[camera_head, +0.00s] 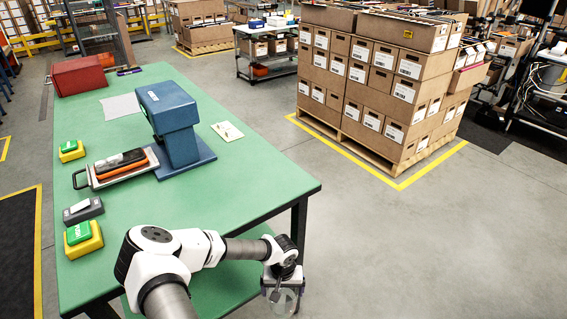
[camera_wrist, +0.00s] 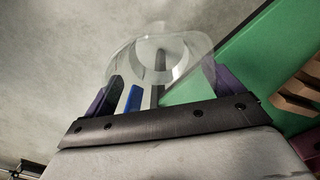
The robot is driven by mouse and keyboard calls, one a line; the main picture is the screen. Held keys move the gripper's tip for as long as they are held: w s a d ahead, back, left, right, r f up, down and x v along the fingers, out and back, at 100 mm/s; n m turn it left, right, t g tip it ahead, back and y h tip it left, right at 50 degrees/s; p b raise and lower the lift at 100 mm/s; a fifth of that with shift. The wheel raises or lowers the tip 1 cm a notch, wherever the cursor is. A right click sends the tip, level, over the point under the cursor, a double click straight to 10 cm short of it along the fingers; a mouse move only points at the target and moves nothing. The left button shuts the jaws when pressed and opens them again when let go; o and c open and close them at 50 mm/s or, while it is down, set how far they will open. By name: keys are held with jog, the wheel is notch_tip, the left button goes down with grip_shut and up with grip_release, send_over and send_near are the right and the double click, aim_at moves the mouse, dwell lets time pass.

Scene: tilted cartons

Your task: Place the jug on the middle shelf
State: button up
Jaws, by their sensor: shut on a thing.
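A clear, see-through jug (camera_wrist: 160,50) fills the space between the two dark purple fingers of my gripper (camera_wrist: 158,88) in the wrist view. My gripper is shut on it. In the head view my gripper (camera_head: 280,282) is low, just off the right front corner of the green table, and the jug (camera_head: 287,300) shows faintly at its end. A green lower shelf (camera_head: 225,290) shows under the tabletop, left of my gripper. I cannot tell whether it is the middle shelf. The jug's lower part is unclear.
The green table (camera_head: 240,170) carries a blue press-like machine (camera_head: 172,120), a red box (camera_head: 78,75) and yellow-green button boxes (camera_head: 82,238). A table leg (camera_head: 299,225) stands close to my gripper. Stacked cartons (camera_head: 380,80) stand on a pallet behind. The floor to the right is clear.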

aim_at(283, 306)
jog(key=s+f, duration=0.1)
jog(key=f, duration=0.1)
jog(key=s+f, duration=0.1)
jog(key=s, duration=0.1)
jog(key=shift+f, duration=0.4)
jog(key=shift+s+d, duration=0.1)
jog(key=r, duration=0.5)
jog(key=shift+w+r, duration=0.25)
jog(key=shift+r, duration=0.05)
